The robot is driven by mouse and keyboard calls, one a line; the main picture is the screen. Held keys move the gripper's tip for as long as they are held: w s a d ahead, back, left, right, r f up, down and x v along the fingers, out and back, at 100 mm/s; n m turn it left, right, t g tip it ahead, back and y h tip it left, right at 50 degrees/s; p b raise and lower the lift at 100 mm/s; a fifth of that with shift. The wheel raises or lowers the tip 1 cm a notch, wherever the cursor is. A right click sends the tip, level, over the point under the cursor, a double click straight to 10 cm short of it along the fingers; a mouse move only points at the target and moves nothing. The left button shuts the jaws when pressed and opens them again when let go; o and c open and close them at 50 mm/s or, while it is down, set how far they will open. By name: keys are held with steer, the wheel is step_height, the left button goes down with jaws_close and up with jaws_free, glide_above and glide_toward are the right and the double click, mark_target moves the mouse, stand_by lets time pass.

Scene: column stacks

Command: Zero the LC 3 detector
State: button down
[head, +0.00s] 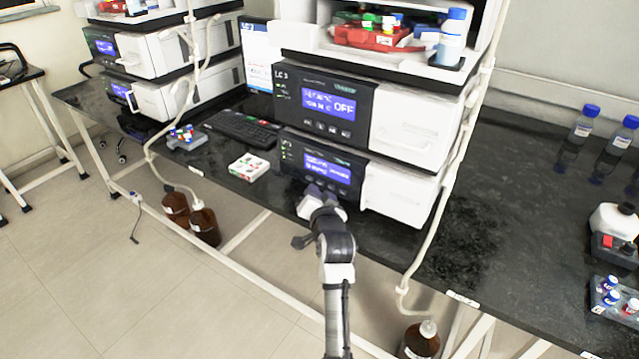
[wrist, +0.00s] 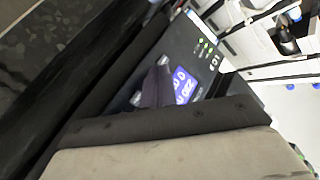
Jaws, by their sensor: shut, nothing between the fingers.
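The LC 3 stack stands on the black bench in the head view. Its upper module (head: 325,102), labelled LC 3, has a blue screen reading OFF. Its lower module (head: 322,163) has a blue screen with small text I cannot read and a row of buttons below, partly hidden by my gripper. Which module is the detector I cannot read. My gripper (head: 319,190) is shut and empty, close at the lower module's front by the buttons. In the wrist view my dark fingertips (wrist: 157,88) overlap a panel with a blue screen (wrist: 185,86) and light buttons; contact cannot be told.
A keyboard (head: 241,129), a small white box (head: 249,167) and a vial rack (head: 186,137) lie left of the stack. A tube runs down its right side. Another stack (head: 160,52) stands further left. Bottles (head: 583,127) stand at the right; the bench between is clear.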

steer(key=shift+s+a+p, duration=0.35)
steer(key=shift+s+a, duration=0.4)
steer(key=shift+s, duration=0.25)
steer(key=shift+s+a+p, duration=0.35)
steer(key=shift+s+a, duration=0.4)
steer(key=shift+s, duration=0.25)
steer(key=shift+r, duration=0.1)
